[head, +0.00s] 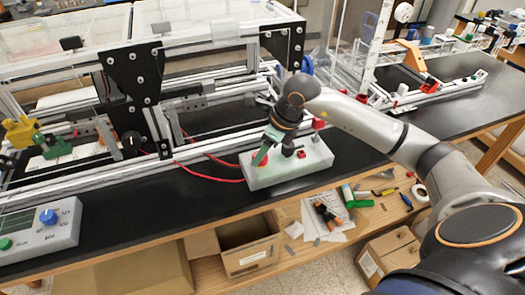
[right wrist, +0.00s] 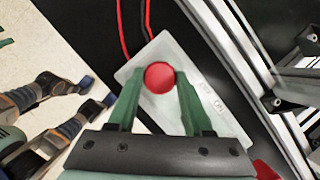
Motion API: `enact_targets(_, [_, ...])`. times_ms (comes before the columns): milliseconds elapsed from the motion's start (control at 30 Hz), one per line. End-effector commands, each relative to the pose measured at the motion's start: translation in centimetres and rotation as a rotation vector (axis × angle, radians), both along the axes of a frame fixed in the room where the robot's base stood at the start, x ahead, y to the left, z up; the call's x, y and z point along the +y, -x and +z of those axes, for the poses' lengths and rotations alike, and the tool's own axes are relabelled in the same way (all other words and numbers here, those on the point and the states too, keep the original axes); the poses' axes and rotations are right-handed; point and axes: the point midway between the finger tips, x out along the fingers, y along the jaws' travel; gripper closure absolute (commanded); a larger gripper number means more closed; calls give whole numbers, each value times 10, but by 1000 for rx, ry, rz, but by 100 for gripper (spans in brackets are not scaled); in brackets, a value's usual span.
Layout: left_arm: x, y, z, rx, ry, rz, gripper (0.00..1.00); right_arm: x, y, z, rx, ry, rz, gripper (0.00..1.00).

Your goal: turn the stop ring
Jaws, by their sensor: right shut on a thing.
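The white control box (head: 290,176) stands at the front edge of the black bench top. A round red stop ring (right wrist: 159,77) sits on the box's pale top face (right wrist: 150,60) in the right wrist view. My right gripper (right wrist: 158,88) has its two green fingers on either side of the ring, shut on it. In the head view my right gripper (head: 261,157) reaches down to the left end of the box, with a little red at its tips. The ring is mostly hidden there. My left gripper is not in view.
Another red part (head: 301,154) shows on the box. Red cables (head: 210,178) run left from it. The aluminium extrusion frame (head: 130,85) stands behind. A grey meter box (head: 40,230) is at left. Below are a cardboard box (head: 250,260) and loose tools.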

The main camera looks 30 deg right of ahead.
Motion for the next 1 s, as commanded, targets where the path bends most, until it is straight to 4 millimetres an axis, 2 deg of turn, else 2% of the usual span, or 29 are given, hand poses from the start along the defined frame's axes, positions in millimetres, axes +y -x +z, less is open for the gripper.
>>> enact_targets(367, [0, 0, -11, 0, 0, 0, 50, 1, 0, -1, -2, 2, -163, 100])
enact_targets(1000, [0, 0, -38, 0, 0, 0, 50, 5, 0, -1, -4, 0, -709, 100])
